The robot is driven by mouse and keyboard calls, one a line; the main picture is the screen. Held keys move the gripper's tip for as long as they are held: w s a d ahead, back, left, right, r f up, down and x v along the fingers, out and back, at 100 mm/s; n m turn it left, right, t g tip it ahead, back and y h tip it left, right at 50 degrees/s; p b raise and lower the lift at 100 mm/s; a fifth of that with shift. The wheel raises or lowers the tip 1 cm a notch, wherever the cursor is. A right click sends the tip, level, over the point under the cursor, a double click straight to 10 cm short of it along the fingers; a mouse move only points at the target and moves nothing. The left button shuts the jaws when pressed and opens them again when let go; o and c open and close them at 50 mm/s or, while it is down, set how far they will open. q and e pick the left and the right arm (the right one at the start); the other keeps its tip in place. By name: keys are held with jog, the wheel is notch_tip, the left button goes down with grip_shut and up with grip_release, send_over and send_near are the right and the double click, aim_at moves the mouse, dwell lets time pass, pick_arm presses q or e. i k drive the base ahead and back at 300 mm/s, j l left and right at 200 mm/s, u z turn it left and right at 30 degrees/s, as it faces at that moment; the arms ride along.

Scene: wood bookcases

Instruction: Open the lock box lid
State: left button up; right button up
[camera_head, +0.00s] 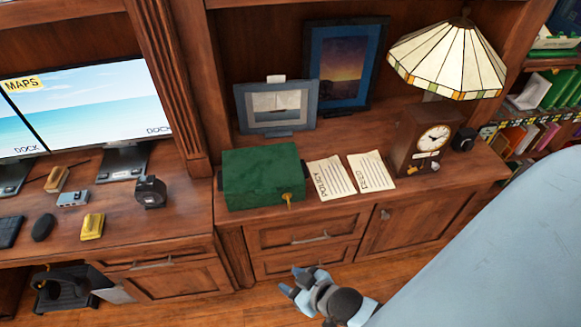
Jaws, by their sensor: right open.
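The lock box (262,178) is a green box on the wooden counter, left of two paper sheets. Its lid looks shut, and a gold key or latch (289,201) shows at its front right. My right gripper (289,280) is open and empty, low in front of the drawers, below the counter edge and well apart from the box. My left gripper is out of view.
Two papers (331,177) lie right of the box. A framed picture (274,107) stands behind it. A clock (425,140) and a stained-glass lamp (447,58) stand at the right. A desk with monitors (93,105) is at the left.

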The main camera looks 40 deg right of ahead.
aim_at(263, 169)
jog(key=i+j+z, duration=0.1)
jog(key=j+z, duration=0.45)
jog(key=z, duration=0.15)
jog(key=i+j+z, duration=0.1)
jog(key=j+z, duration=0.25)
jog(key=i+j+z, duration=0.15)
jog(key=j, duration=0.15)
jog(key=i+j+z, duration=0.15)
jog(key=j, duration=0.15)
jog(key=i+j+z, duration=0.15)
jog(key=j, duration=0.2)
